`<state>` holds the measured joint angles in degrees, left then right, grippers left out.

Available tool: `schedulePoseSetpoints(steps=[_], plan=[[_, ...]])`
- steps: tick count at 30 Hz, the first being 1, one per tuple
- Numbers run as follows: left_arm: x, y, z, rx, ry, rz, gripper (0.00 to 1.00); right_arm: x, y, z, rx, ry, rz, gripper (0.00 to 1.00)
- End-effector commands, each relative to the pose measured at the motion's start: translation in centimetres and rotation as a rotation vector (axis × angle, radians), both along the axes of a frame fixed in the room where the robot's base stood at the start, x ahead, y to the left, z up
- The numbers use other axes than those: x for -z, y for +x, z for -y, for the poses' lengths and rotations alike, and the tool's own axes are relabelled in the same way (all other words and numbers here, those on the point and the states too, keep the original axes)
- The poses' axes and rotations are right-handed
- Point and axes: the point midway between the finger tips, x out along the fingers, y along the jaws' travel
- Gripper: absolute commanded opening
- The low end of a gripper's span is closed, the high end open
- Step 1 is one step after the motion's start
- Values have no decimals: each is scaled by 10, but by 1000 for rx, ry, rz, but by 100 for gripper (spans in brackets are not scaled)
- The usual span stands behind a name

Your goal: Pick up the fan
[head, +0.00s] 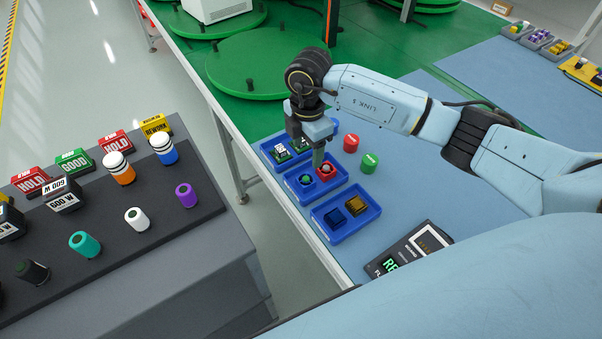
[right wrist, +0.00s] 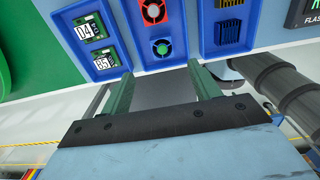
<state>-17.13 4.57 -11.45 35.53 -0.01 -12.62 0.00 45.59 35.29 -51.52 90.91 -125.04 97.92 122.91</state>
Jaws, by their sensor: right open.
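My left gripper is out of view.
A display device (head: 412,248) lies nearby. Green turntables (head: 262,62) are behind; a dark bench (head: 110,230) is left.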

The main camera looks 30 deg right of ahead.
Motion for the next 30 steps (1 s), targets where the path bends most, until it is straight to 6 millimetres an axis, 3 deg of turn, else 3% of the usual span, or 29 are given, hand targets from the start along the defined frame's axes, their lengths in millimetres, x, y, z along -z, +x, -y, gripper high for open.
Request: schedulePoseSetpoints(steps=[6, 14, 21, 30], plan=[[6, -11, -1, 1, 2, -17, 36, 43, 0, 0, 1, 0, -2, 62], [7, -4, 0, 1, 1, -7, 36, 63, -1, -1, -1, 1, -1, 62], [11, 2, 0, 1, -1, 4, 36, 98, -3, -4, 1, 1, -2, 62], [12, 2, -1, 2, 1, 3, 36, 109, -3, -3, -1, -1, 1, 62]])
